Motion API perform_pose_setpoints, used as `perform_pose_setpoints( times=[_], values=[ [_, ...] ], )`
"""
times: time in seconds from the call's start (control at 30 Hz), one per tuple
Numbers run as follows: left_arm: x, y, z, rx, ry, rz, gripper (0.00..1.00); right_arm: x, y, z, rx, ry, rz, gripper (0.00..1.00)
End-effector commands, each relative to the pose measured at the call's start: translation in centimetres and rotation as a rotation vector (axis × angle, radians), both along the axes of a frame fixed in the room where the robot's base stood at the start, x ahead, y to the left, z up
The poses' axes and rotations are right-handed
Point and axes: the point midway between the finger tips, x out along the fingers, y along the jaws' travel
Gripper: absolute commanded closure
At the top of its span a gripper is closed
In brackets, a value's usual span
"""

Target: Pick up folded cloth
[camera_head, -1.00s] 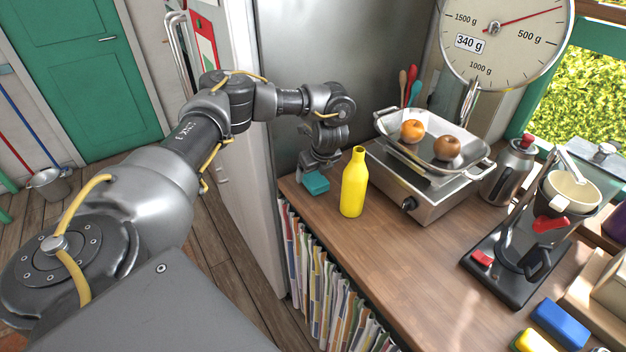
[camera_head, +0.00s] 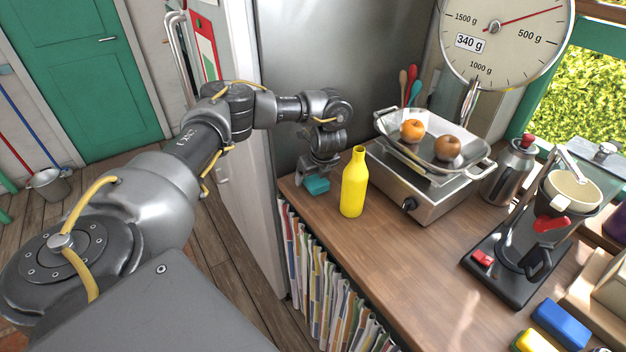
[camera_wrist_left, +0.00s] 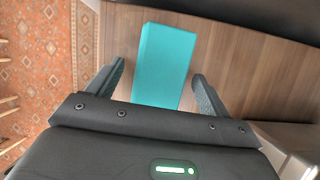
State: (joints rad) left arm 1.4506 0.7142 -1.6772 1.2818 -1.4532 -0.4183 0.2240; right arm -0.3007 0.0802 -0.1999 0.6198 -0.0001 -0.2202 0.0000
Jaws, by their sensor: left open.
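The folded cloth (camera_head: 317,185) is a small teal block lying on the wooden counter at its far left end, left of the yellow bottle. In the left wrist view the cloth (camera_wrist_left: 163,62) is a long teal rectangle on the wood. My left gripper (camera_head: 316,178) is above the cloth, pointing down. In the wrist view the left gripper (camera_wrist_left: 157,85) is open, with one finger on each side of the cloth's near part and a gap showing on both sides. The gripper hides part of the cloth in the head view. My right gripper is not in view.
A yellow bottle (camera_head: 354,184) stands close right of the gripper. Behind it is a scale (camera_head: 432,185) with a pan (camera_head: 474,164) holding two fruits. A coffee press stand (camera_head: 510,270) is further right. The counter's front middle is clear.

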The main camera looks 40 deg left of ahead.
Motion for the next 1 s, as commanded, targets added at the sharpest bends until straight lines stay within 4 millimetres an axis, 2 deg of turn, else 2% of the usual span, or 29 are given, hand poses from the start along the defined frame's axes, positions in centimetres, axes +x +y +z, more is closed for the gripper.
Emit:
perform_pose_setpoints(
  times=[0.2, 0.57, 0.87, 1.0],
  values=[
    [0.0, 0.0, 0.0, 0.0, 0.0, 0.0, 0.21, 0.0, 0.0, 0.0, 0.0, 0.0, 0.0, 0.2],
    [0.0, 0.0, 0.0, 0.0, 0.0, 0.0, 0.68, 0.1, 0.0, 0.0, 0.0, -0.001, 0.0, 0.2],
    [0.0, 0.0, 0.2, 0.0, -0.002, 0.001, 0.68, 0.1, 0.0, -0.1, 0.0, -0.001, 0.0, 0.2],
    [0.1, 0.0, 1.2, 0.001, -0.003, -0.001, 0.68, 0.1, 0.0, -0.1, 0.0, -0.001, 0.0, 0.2]
  ],
)
